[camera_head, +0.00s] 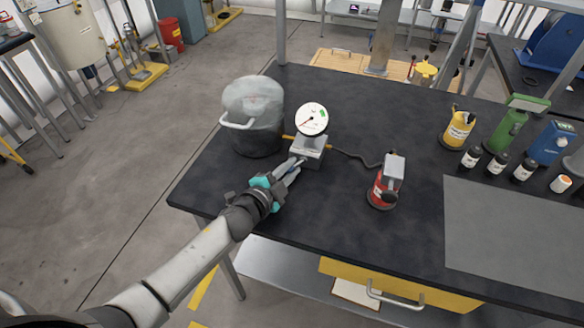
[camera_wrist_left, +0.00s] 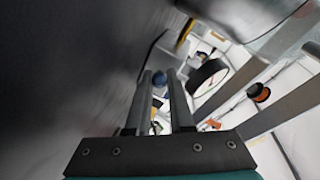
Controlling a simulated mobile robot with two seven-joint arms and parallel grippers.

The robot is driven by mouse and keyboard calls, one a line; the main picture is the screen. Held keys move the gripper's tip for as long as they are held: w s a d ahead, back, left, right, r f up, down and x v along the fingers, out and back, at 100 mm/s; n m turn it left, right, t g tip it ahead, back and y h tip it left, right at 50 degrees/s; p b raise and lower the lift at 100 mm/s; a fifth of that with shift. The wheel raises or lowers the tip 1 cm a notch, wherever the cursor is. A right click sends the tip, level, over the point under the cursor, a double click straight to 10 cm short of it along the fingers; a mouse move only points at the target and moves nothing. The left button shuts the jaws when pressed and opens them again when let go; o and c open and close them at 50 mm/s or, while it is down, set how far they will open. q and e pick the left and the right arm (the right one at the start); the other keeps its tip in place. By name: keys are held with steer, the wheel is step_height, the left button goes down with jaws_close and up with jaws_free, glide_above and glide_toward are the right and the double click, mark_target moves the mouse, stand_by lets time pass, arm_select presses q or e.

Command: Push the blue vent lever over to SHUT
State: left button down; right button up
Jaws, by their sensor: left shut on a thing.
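A small grey unit (camera_head: 312,148) with a round white gauge (camera_head: 311,118) stands on the dark bench beside a grey pot (camera_head: 255,112). My left gripper (camera_head: 296,167) reaches in from the lower left, its fingers at the unit's front left side. In the head view the fingers hide the lever. I cannot read any SHUT mark or tell the lever's position. My right gripper is not in view.
The pot, with a side handle, stands close left of the unit. A red and grey device (camera_head: 386,182) stands to the right, with a dark cable between. Several bottles and a grey mat (camera_head: 515,225) are farther right. The bench front (camera_head: 300,238) is clear.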

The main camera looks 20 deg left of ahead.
arm_select(q)
steer(key=shift+a+m+h, duration=0.2)
steer(key=shift+m+h, duration=0.3)
steer(key=shift+h, duration=0.1)
steer(key=c, duration=1.1)
jaws_free()
steer(key=v, duration=0.5)
steer(key=p+v, duration=0.1)
steer(key=v, duration=0.9)
steer(key=shift+a+r+p, duration=0.1)
steer(key=shift+r+p, duration=0.2)
steer(key=shift+r, duration=0.05)
